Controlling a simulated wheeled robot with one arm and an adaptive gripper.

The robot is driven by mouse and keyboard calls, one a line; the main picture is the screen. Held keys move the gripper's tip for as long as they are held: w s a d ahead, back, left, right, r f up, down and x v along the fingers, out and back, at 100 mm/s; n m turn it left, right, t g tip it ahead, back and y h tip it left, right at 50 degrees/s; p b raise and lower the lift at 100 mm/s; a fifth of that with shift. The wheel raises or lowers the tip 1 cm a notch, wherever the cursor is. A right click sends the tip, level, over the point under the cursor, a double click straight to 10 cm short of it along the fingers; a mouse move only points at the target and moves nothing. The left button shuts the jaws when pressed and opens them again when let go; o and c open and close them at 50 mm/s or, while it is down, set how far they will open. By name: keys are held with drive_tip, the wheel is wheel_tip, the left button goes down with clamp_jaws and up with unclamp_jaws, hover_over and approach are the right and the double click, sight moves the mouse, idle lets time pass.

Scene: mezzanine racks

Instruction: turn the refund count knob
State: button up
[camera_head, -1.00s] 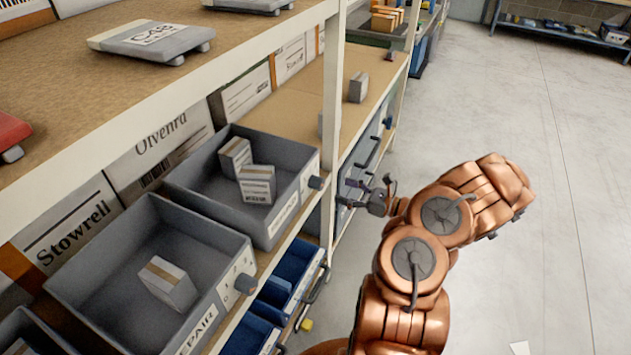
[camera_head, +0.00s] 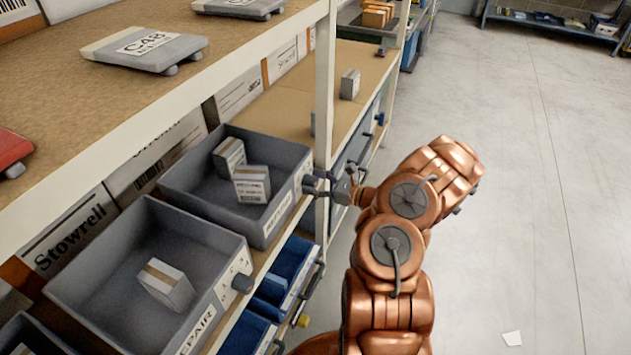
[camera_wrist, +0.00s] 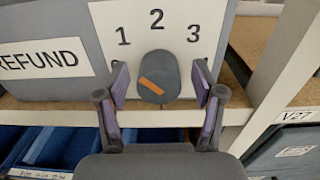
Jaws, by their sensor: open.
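The refund count knob (camera_wrist: 157,78) is a dark grey round knob with an orange mark on its face. It sits on a white plate (camera_wrist: 185,18) numbered 1, 2 and 3, beside the REFUND label (camera_wrist: 40,60). The orange mark slants, with its upper end toward the left. My gripper (camera_wrist: 160,85) is open, with one purple-padded finger on each side of the knob; I cannot tell whether either touches it. In the head view my gripper (camera_head: 322,183) is at the front right of the grey bin (camera_head: 207,214) holding two small boxes, and it mostly hides the knob there.
A second grey bin (camera_head: 85,270) with its own knob (camera_head: 242,284) stands to the left. Blue bins (camera_head: 290,265) sit on the shelf below. A rack upright (camera_head: 324,100) is close to my gripper. Open floor (camera_head: 530,200) lies to the right.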

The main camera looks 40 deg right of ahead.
drive_tip(key=c, duration=1.1)
drive_tip(key=shift+d, duration=0.15)
drive_tip(key=shift+c, duration=0.2)
drive_tip(key=shift+m, duration=0.3)
drive_tip(key=m, duration=0.3)
drive_tip(key=shift+b, duration=0.4)
drive_tip(key=m, duration=0.5)
drive_tip(key=shift+m, duration=0.3)
